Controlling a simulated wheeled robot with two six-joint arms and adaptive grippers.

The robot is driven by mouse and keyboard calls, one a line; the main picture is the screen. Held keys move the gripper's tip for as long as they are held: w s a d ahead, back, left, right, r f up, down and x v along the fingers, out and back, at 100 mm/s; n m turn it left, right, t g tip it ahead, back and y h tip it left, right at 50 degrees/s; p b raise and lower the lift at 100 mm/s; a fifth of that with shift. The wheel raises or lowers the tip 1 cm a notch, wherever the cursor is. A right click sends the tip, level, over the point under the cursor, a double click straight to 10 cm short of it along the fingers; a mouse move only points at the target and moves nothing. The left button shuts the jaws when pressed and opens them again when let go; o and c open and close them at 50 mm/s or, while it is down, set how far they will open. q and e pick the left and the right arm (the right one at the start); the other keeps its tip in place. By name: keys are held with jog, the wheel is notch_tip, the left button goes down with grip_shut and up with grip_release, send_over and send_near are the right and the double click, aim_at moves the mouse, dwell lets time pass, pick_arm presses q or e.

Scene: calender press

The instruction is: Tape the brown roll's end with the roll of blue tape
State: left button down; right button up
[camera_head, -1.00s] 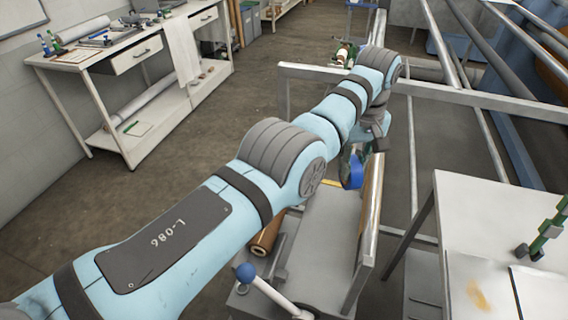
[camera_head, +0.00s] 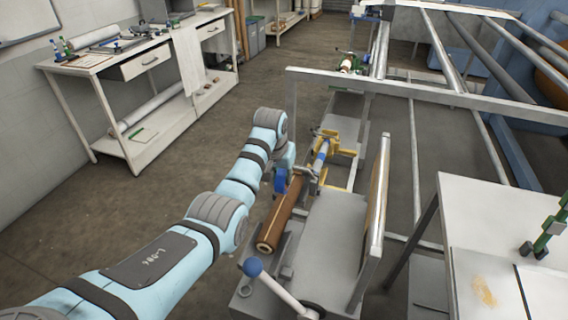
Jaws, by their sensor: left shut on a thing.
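The brown roll (camera_head: 283,213) lies lengthwise on a grey stand, its near end facing me. My left arm comes in from the left, and my left gripper (camera_head: 283,178) is beside the far part of the roll. It is shut on the roll of blue tape (camera_head: 280,182), which stands on edge close to the brown roll's left side. I cannot tell whether the tape touches the brown roll. The fingers are small and partly hidden by the wrist. My right gripper is not in view.
A lever with a blue knob (camera_head: 253,267) stands at the stand's near end. An upright plate (camera_head: 375,215) stands right of the roll, and yellow brackets (camera_head: 340,142) lie beyond it. A white table (camera_head: 500,210) is at right; a workbench (camera_head: 130,75) is at back left.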

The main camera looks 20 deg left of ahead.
pick_arm(q)
jog(key=s+p, duration=0.2)
jog(key=s, duration=0.2)
jog(key=s+f+p, duration=0.1)
jog(key=s+p, duration=0.2)
jog(key=s, duration=0.1)
jog(key=s+f+p, duration=0.1)
jog(key=s+p, duration=0.2)
jog(key=s, duration=0.1)
jog(key=shift+d+f, duration=0.1)
jog(key=shift+d, duration=0.25)
jog(key=shift+w+f, duration=0.15)
jog(key=shift+f, duration=0.5)
jog(key=shift+f, duration=0.3)
jog(key=shift+w, duration=0.1)
